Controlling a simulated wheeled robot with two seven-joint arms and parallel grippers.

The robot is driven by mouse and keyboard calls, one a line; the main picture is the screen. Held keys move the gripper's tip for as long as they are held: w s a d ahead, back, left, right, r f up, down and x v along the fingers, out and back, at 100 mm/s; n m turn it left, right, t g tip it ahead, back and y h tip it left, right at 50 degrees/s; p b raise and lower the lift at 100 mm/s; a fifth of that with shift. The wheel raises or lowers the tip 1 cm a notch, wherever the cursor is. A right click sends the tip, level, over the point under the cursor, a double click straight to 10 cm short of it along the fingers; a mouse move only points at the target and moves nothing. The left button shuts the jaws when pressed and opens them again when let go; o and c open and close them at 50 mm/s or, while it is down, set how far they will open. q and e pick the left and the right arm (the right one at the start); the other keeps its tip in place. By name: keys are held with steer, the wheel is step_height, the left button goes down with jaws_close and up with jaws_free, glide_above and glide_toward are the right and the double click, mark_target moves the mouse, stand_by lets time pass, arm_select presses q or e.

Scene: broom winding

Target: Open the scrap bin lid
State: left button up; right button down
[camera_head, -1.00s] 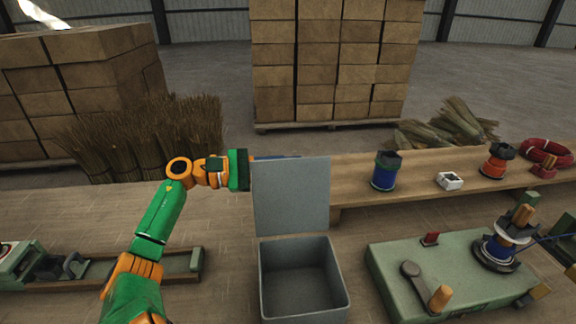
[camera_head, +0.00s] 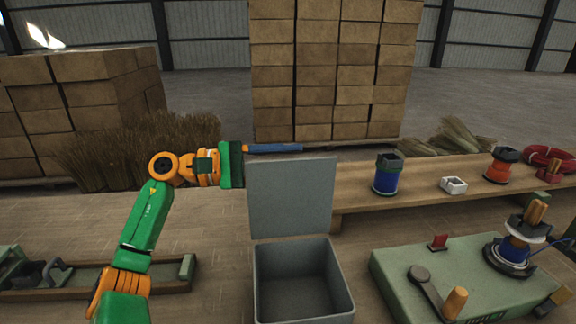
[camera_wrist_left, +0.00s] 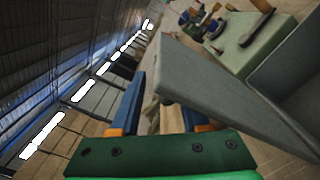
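The scrap bin (camera_head: 300,312) is a grey open-topped box in the middle of the head view, and its inside looks empty. Its grey lid (camera_head: 291,198) stands upright along the bin's far edge, so the bin is open. My left gripper (camera_head: 274,148) is at the lid's upper left, with a blue finger showing just above and behind the top edge. In the left wrist view its two blue fingers (camera_wrist_left: 160,110) are apart. The lid (camera_wrist_left: 225,90) slants beside them and partly covers the right finger. My right gripper is out of view.
A green machine with a crank (camera_head: 440,282) stands right of the bin. A wooden bench (camera_head: 415,188) behind holds a blue spool (camera_head: 388,175), a white block (camera_head: 453,185) and an orange spool (camera_head: 500,166). Broom bundles (camera_head: 135,150) and stacked boxes (camera_head: 330,70) stand farther back.

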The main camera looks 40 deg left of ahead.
arm_select(q)
steer(key=shift+s+d, duration=0.1)
steer(key=shift+f, duration=0.25)
steer(key=shift+s+a+f+b, duration=0.1)
steer(key=shift+s+a+b, duration=0.05)
steer(key=shift+a+b, duration=0.25)
steer(key=b+v, duration=0.2)
steer(key=v, duration=0.4)
steer(key=shift+s+a, duration=0.15)
steer(key=shift+s, duration=0.05)
steer(key=b, duration=0.1)
glide_toward(247, 167)
steer(key=w, duration=0.1)
steer(key=w+a+f, duration=0.2)
steer(key=w, duration=0.1)
steer(key=shift+a, duration=0.1)
